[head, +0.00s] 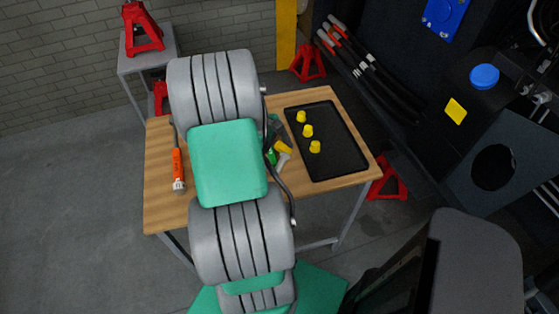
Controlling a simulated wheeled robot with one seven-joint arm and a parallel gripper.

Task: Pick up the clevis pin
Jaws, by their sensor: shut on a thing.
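My arm hides much of the workbench (160,216) in the head view. My gripper (276,143) is only partly in view, dark, past the right side of my arm and low over the bench, left of the black tray. A small grey piece (282,160) beside it looks like the clevis pin. My gripper is shut on it, though the contact between jaws and pin is too small and covered to see clearly. I cannot tell whether the pin is clear of the bench top. Small yellow and green parts show right beside the gripper.
A black tray (342,158) with three yellow caps (308,131) lies on the bench's right side. An orange-handled tool (178,165) lies at the left. Red jack stands (308,62) and the dark chassis (400,60) with hoses stand beyond. The bench's front left corner is bare.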

